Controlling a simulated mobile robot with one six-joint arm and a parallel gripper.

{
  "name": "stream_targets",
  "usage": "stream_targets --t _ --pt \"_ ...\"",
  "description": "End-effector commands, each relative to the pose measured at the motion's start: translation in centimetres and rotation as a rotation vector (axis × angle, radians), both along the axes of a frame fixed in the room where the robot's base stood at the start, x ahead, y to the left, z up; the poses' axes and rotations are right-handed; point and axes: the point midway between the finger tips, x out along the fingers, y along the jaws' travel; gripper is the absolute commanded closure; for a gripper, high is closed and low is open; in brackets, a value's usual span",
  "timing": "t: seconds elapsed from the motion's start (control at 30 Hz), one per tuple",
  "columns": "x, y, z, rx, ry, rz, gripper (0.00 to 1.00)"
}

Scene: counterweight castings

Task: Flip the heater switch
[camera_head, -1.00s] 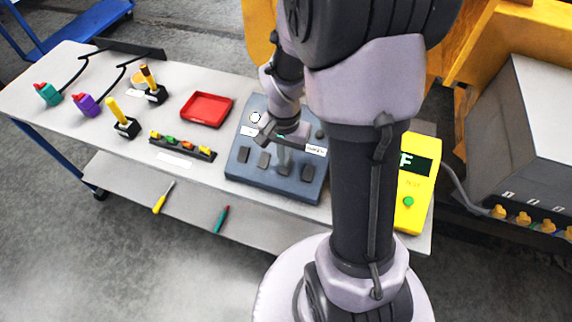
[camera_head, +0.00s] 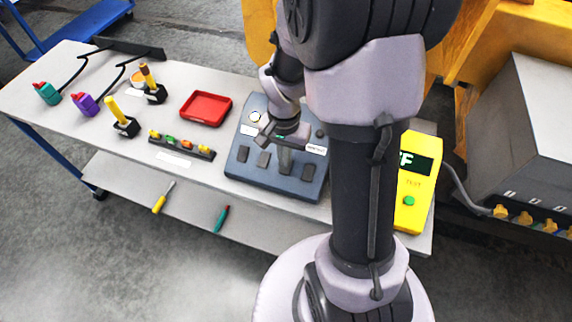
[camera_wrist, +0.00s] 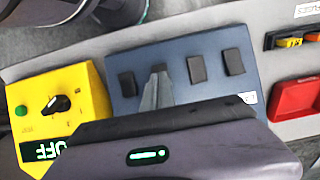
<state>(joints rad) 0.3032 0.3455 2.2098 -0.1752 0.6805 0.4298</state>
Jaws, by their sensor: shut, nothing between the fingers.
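The blue-grey switch panel (camera_head: 238,172) lies on the bench, with a row of dark rocker switches along its front. The left switches (camera_head: 263,159) and the right switch (camera_head: 307,172) show in the head view. My gripper (camera_head: 285,168) is shut and empty, fingers pointing down over the row between them. In the wrist view the panel (camera_wrist: 180,48) fills the middle, and the closed fingertips (camera_wrist: 158,72) cover part of the row. A switch there is largely hidden, and I cannot tell whether the fingers touch it. The panel labels (camera_head: 316,150) are too small to read, so I cannot tell which switch is the heater's.
A yellow tester (camera_head: 408,210) with a green button stands right of the panel; its display (camera_wrist: 42,150) reads OFF. Left are a red tray (camera_head: 206,108), a strip of coloured parts (camera_head: 181,146) and upright-handled tools (camera_head: 124,122).

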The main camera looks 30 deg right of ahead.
Motion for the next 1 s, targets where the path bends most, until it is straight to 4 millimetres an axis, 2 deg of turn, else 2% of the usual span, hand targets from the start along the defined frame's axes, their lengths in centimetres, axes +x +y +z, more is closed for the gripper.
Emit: stream_targets --t 1.0 --pt "0.0 0.0 -1.6 0.000 0.000 0.000 1.00"
